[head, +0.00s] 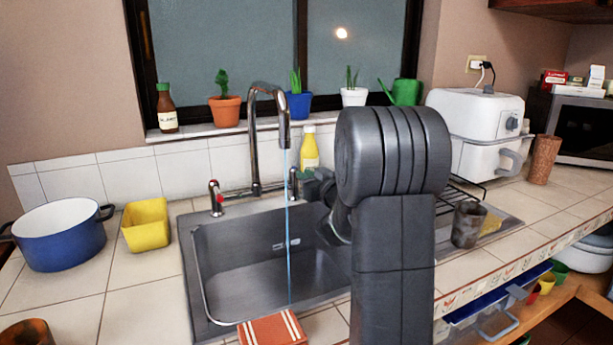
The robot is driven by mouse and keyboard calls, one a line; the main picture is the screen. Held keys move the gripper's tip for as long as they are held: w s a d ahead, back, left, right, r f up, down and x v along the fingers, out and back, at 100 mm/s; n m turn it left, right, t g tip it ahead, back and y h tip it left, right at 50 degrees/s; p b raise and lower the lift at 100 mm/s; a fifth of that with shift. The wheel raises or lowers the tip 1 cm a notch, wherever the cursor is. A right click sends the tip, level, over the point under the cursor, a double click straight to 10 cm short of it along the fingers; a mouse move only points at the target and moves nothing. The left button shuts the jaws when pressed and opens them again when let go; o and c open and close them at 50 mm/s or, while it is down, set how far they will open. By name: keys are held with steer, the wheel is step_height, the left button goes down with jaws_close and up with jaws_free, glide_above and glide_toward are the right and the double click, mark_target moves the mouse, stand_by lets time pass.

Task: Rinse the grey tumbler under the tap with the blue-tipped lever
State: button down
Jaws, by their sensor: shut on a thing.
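The grey tumbler (468,226) stands upright on the ribbed drainer right of the sink, apart from my gripper. The tap (256,145) arches over the sink, and a thin blue-white stream of water (288,225) falls from its spout. A red-tipped lever (215,198) stands left of the tap. The right-hand lever (292,181) is at the tap's other side, its tip too small to make out clearly. My gripper (309,187) is at this right-hand lever, shut on it; my arm hides part of the gripper.
The sink basin (230,270) looks empty. A wire rack (468,190) and white air fryer (476,130) stand behind. A blue pot (60,235) and yellow tub (146,225) are left; a striped red cloth (272,331) is at the front.

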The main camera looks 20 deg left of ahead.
steer(key=c, duration=1.4)
jaws_free()
steer(key=shift+c, duration=0.2)
steer(key=v, duration=0.7)
steer(key=shift+s+d, duration=0.15)
steer(key=shift+d, duration=0.1)
